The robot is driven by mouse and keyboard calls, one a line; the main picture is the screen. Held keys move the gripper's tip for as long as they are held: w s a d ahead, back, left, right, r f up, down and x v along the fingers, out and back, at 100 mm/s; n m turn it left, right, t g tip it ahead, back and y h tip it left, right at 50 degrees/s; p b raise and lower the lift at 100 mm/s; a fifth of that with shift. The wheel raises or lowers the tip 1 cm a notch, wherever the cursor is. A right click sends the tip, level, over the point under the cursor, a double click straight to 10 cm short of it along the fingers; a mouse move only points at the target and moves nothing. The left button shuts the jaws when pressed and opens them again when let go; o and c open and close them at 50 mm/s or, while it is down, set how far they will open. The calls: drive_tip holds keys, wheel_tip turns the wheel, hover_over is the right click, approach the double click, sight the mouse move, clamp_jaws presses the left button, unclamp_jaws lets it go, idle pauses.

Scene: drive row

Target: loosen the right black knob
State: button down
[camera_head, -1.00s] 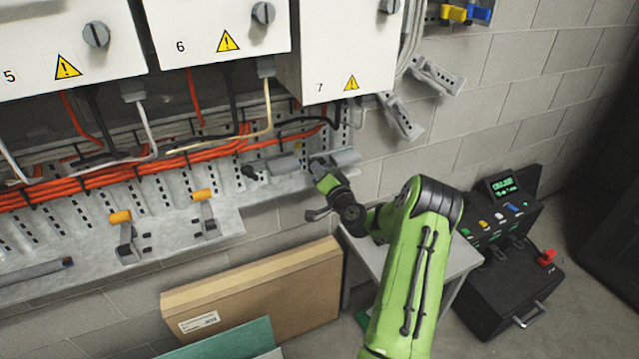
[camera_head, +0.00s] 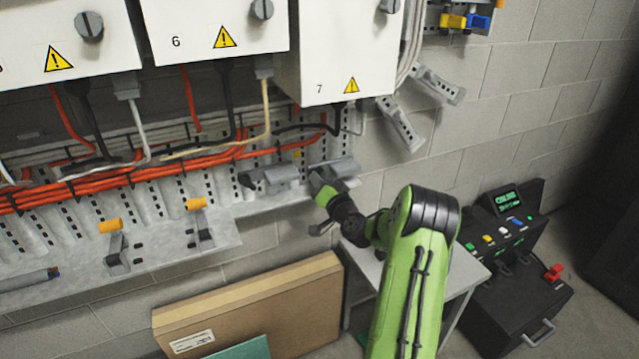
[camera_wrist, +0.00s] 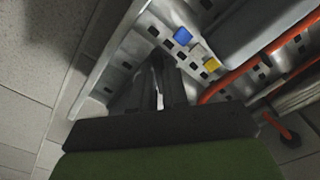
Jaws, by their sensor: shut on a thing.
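My gripper (camera_head: 317,180) is at the front end of the right grey clamp (camera_head: 338,166) on the metal tray, below box 7. It is shut on the right black knob, which the fingers and wrist hide in the head view. In the wrist view my dark fingers (camera_wrist: 158,88) point at the perforated metal, close together; the knob cannot be made out between them. The left black knob (camera_head: 246,181) sticks out of the left grey clamp (camera_head: 281,174), to the left of my gripper and apart from it.
Orange cables (camera_head: 120,178) run along the perforated tray (camera_head: 180,250), near the clamps. Box 7 (camera_head: 335,60) hangs above my gripper. A cardboard box (camera_head: 250,305) leans below. A small grey table (camera_head: 455,265) and a black case (camera_head: 515,305) stand to the right.

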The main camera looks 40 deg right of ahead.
drive_tip(key=c, duration=1.1)
unclamp_jaws()
drive_tip(key=shift+c, duration=0.2)
drive_tip(key=b+v, duration=0.1)
drive_tip(key=v, duration=1.5)
drive_tip(key=shift+b, duration=0.3)
drive_tip(key=shift+w, duration=0.1)
